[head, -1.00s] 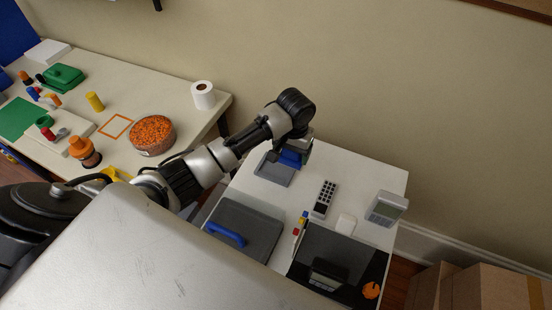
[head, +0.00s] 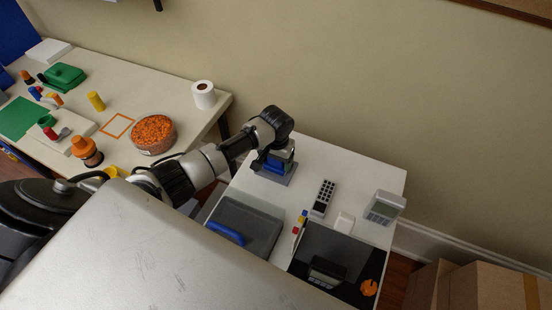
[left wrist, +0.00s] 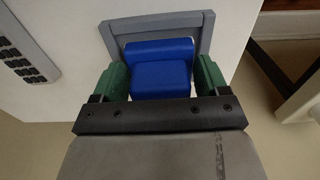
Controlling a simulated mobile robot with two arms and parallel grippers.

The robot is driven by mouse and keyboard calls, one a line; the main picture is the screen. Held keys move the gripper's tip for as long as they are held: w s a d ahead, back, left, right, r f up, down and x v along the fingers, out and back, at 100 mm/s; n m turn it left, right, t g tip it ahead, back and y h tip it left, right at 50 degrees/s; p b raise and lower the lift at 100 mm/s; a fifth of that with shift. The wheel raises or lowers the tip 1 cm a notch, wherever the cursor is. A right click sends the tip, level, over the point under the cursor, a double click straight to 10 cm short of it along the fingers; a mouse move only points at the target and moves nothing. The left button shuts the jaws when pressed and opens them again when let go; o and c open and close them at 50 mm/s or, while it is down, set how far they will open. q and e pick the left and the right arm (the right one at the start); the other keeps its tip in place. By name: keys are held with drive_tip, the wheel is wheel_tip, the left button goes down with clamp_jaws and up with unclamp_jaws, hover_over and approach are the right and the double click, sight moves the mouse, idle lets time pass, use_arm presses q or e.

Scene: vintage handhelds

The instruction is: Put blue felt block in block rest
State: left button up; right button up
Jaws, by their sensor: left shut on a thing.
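The blue felt block (left wrist: 160,76) is between the green-tipped fingers of my left gripper (left wrist: 161,80), which is shut on it. In the head view the block (head: 274,168) shows below my left gripper (head: 273,163). The grey block rest (left wrist: 160,22) is a shallow rimmed tray just beyond and around the block in the left wrist view. In the head view the block is over the rest (head: 287,180), whose middle is hidden. I cannot tell whether the block touches its floor. My right gripper is not in view.
A remote with dark buttons (head: 322,197), a grey handheld (head: 384,207), a grey case with a blue handle (head: 255,222) and a black mat (head: 340,250) share this white table. A second table with an orange-filled round tin (head: 152,132) stands at left.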

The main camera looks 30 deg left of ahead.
use_arm(q)
drive_tip(key=o, duration=1.3)
drive_tip(key=shift+f, duration=0.1)
drive_tip(key=shift+o, duration=0.2)
wheel_tip(320, 180, up, 12)
drive_tip(key=shift+r, duration=0.2)
